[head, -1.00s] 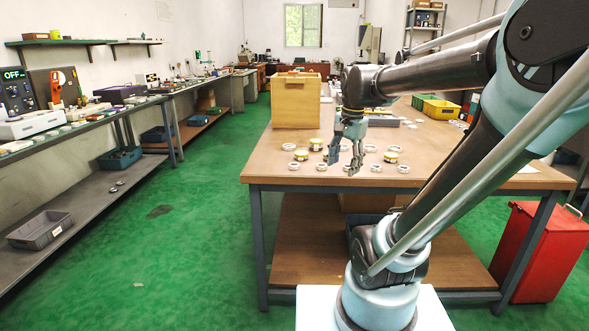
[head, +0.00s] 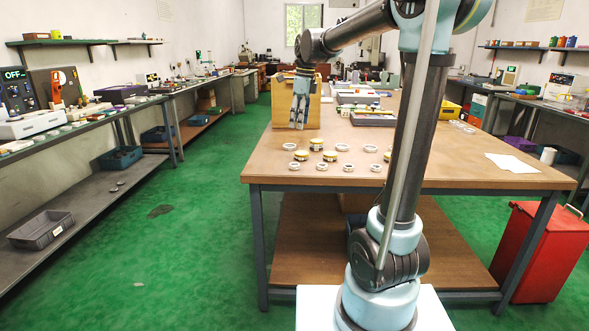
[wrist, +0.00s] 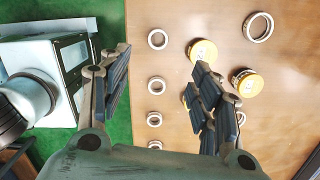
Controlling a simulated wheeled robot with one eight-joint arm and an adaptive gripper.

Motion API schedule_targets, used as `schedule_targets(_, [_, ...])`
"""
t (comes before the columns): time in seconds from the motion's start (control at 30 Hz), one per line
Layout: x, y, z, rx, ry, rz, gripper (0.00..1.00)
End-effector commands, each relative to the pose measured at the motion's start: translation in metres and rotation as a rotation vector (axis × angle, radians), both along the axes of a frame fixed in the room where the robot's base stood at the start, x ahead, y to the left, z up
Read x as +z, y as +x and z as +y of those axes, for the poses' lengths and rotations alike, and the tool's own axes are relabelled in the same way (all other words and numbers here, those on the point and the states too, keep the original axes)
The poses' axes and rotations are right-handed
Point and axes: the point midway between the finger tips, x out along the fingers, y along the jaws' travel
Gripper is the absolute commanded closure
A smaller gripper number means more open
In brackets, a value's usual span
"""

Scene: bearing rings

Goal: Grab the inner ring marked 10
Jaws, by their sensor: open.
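Several pale metal rings lie flat on the brown table, among them a near-row ring (head: 294,167) and a back-row ring (head: 342,147) in the head view. In the wrist view, a column of rings shows between the fingers, one of them at the top (wrist: 158,39), and a larger ring (wrist: 258,27) lies at upper right. I cannot read any marking, so I cannot tell which one is marked 10. My gripper (head: 299,122) is open and empty, raised above the table in front of the wooden box. Its fingers (wrist: 162,60) also show in the wrist view.
Several yellow-topped round tins (head: 316,144) stand among the rings; one (wrist: 247,82) shows in the wrist view. The wooden box (head: 284,108) stands on the table's far left. White paper (head: 511,164) lies at right.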

Motion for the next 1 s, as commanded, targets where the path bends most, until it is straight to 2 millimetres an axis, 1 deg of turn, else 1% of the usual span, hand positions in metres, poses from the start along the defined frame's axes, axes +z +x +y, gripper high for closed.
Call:
schedule_targets(0.1, [-0.02,0.0,0.002,0.001,0.0,0.0,0.43])
schedule_targets(0.5, [-0.087,0.002,0.01,0.004,0.0,0.0,0.43])
schedule_targets(0.63, [-0.102,0.002,0.011,0.004,0.0,0.0,0.43])
schedule_targets(0.87, [-0.114,0.002,0.012,0.003,0.0,0.0,0.43])
schedule_targets(1.0, [-0.129,0.001,0.012,0.003,0.0,0.0,0.43])
